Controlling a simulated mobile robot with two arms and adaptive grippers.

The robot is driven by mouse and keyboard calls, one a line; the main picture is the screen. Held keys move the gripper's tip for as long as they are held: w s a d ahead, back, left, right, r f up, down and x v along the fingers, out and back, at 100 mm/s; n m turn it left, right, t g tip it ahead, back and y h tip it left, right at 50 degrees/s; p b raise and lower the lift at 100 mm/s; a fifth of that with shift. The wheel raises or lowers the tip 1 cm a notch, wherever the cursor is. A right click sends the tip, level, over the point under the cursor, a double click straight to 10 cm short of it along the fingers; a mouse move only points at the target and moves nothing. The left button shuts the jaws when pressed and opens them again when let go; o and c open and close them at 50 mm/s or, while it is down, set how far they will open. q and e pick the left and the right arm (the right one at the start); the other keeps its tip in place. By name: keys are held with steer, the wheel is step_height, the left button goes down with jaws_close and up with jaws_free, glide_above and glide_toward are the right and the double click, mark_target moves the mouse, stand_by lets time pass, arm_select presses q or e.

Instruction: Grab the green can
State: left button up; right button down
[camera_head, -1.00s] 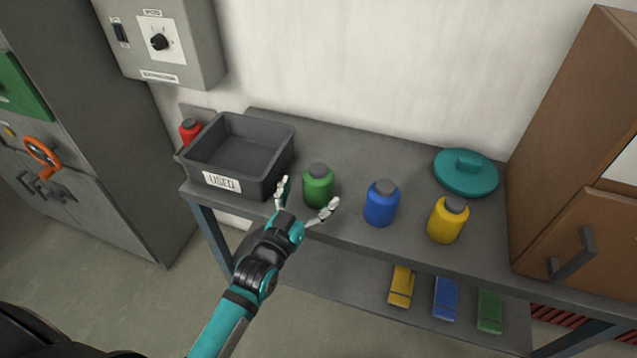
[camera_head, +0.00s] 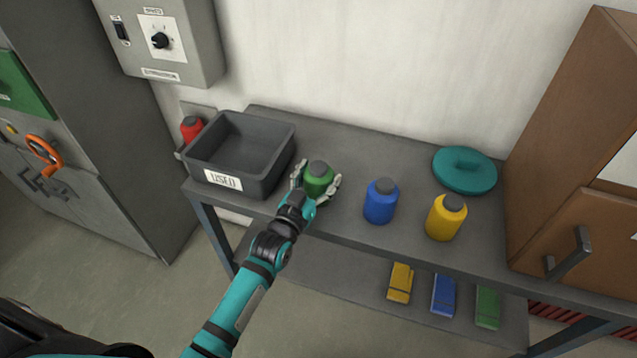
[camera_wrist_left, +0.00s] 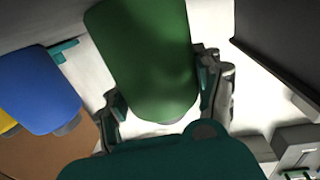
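The green can (camera_head: 319,181) with a grey cap stands upright at the front of the grey table, right of the bin marked USED. My left gripper (camera_head: 317,180) reaches it from the front, with one finger on each side of it. The can (camera_wrist_left: 150,60) also fills the middle of the left wrist view, between the fingers (camera_wrist_left: 163,98). Both finger pads appear to lie against its sides. The can's base is partly hidden by the hand in the head view. My right gripper is not in view.
A blue can (camera_head: 380,205), a yellow can (camera_head: 445,219) and a teal lid (camera_head: 464,170) are to the right. A brown cabinet (camera_head: 560,150) bounds the right end.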

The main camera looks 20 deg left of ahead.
arm_select(q)
steer(key=c, duration=0.7)
steer(key=shift+r, duration=0.1)
steer(key=shift+c, duration=0.5)
